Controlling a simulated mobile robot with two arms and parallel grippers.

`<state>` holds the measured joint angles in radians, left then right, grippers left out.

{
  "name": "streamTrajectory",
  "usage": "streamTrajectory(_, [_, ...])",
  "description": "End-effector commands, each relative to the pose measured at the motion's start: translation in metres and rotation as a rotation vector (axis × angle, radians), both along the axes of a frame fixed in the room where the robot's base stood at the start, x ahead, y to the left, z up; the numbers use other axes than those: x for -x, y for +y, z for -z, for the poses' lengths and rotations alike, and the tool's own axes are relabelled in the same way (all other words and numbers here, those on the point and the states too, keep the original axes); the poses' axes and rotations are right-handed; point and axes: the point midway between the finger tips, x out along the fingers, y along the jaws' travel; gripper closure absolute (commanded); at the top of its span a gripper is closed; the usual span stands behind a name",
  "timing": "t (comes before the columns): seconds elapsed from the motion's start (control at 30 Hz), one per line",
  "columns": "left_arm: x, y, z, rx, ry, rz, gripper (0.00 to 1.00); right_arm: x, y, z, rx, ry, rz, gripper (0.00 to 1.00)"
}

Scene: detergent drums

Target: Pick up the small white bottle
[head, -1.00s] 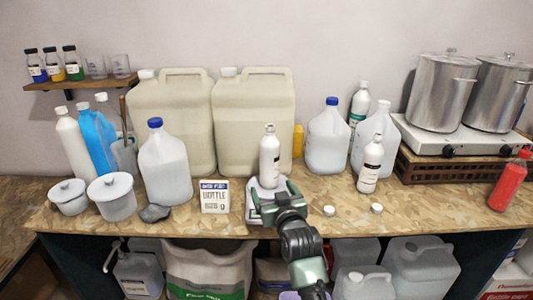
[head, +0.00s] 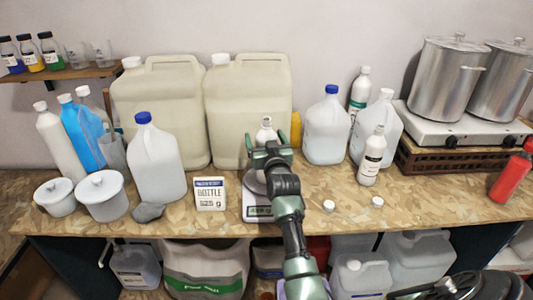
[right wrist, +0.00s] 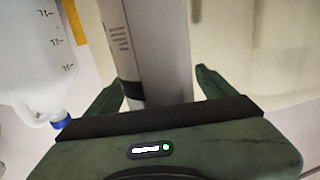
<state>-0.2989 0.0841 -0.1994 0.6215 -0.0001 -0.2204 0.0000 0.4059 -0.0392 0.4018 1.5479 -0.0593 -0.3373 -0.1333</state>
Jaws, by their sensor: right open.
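A small white bottle (head: 265,134) with a white cap stands upright on the scale (head: 258,212) in the head view. My right gripper (head: 267,143) is open at it, with the jaws either side, and hides most of its body. In the right wrist view the bottle (right wrist: 158,45), with a dark band, stands between the two open fingers (right wrist: 160,85); I cannot tell whether either touches it. A similar small white bottle (head: 372,158) stands on the bench to the right. My left gripper is not in view.
Large beige canisters (head: 160,115) stand close behind the scale. A blue-capped jug (head: 327,130) is to the right and another (head: 157,165) to the left. A label card (head: 209,194) stands left of the scale. Two loose caps (head: 328,206) lie to the right.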

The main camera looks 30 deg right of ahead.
Motion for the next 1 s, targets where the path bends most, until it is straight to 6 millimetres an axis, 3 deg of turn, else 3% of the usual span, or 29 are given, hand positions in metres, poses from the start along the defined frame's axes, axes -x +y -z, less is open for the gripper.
streamTrajectory(0.1, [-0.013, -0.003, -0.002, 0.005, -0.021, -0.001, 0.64, -0.002, -0.001, 0.0, 0.0, -0.001, 0.0, 0.15])
streamTrajectory(0.23, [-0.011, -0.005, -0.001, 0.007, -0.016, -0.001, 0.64, -0.002, -0.001, 0.0, 0.0, -0.001, 0.0, 0.15])
streamTrajectory(0.27, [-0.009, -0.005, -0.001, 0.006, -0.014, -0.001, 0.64, -0.002, -0.001, 0.0, 0.0, 0.0, 0.0, 0.21])
streamTrajectory(0.5, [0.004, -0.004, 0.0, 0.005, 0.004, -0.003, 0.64, -0.002, 0.0, 0.001, -0.001, 0.0, 0.0, 0.88])
streamTrajectory(0.57, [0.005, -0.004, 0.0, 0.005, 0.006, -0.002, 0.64, -0.002, 0.0, 0.001, -0.001, 0.0, 0.0, 1.0])
streamTrajectory(1.0, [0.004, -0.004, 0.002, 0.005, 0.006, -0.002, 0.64, -0.002, -0.001, -0.01, 0.001, -0.006, 0.0, 1.0])
